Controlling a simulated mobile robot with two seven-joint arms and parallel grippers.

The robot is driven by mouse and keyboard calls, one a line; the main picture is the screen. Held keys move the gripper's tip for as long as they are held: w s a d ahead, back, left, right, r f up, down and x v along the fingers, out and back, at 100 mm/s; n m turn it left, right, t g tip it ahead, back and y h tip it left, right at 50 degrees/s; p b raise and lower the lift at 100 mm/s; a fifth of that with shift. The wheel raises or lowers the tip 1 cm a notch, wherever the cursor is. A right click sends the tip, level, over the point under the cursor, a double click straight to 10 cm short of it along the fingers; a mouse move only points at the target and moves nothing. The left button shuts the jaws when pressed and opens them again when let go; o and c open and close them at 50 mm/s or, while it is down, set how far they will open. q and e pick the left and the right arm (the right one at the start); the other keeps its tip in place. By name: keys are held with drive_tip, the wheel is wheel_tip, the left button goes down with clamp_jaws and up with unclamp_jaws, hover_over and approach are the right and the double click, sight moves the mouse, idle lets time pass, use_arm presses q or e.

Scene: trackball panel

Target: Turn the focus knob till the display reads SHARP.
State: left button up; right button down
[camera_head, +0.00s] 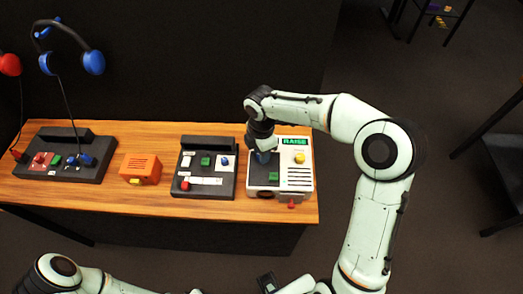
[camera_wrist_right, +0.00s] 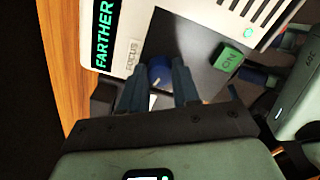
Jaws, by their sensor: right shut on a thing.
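The blue focus knob (camera_wrist_right: 159,73) sits on the dark face of the white projector-like unit (camera_head: 307,186), beside a FOCUS label (camera_wrist_right: 132,57). My right gripper (camera_wrist_right: 158,88) is shut on this knob, one finger on each side. In the head view the right gripper (camera_head: 262,152) comes down on the unit's left part and mostly hides the knob. The display (camera_wrist_right: 103,35) near the FOCUS label reads FARTHER in green letters.
The unit also has a yellow knob (camera_head: 299,157), a green ON button (camera_wrist_right: 231,57) and a red piece (camera_head: 291,205) at its front. To its left stand a dark panel (camera_head: 222,148), an orange box (camera_head: 141,168) and a dark base (camera_head: 87,173) with headsets above. The wooden tabletop (camera_head: 100,205) has bare strips.

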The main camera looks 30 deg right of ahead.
use_arm(q)
drive_tip(key=shift+f, duration=0.1)
use_arm(e)
drive_tip(key=shift+m, duration=1.9)
drive_tip(key=c, duration=0.8)
unclamp_jaws()
use_arm(q)
drive_tip(key=shift+w+r+p, duration=0.35)
drive_tip(key=shift+r+p, duration=0.1)
drive_tip(key=shift+r, duration=0.15)
drive_tip(key=shift+w+r+p, duration=0.3)
drive_tip(key=shift+r+p, duration=0.15)
drive_tip(key=shift+r, duration=0.1)
use_arm(e)
wheel_tip(320, 180, up, 13)
drive_tip(key=shift+r, duration=0.2)
